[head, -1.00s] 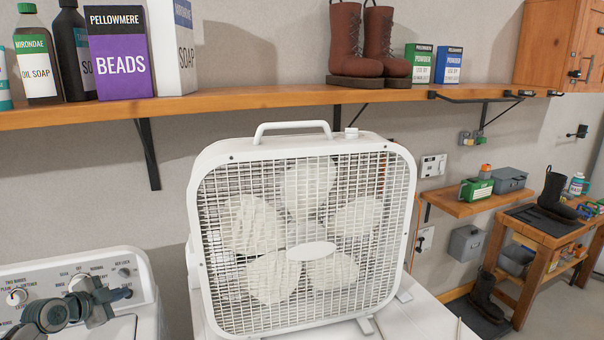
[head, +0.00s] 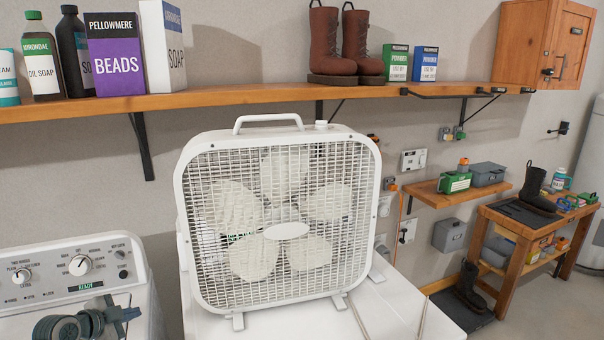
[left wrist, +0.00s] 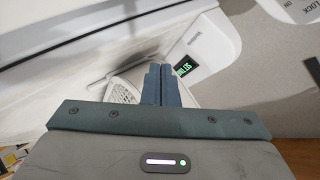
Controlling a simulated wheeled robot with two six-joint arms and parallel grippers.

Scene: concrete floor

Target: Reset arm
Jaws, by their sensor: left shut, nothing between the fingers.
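My left gripper (head: 118,318) shows low in the head view, in front of the washer's control panel, at the left. In the left wrist view its two blue-grey fingers (left wrist: 161,85) are together with nothing between them. The washer (head: 83,262) has a white panel with dials and a lit READY display. In the left wrist view a green-lit display (left wrist: 184,66) shows beside the fingertips. My right gripper is in neither view.
A white box fan (head: 284,312) stands upright on a white appliance right of the washer. A wooden shelf (head: 240,97) above holds bottles, boxes and boots. At the right are a small shelf (head: 440,198) and a wooden bench (head: 505,222) with a dark boot.

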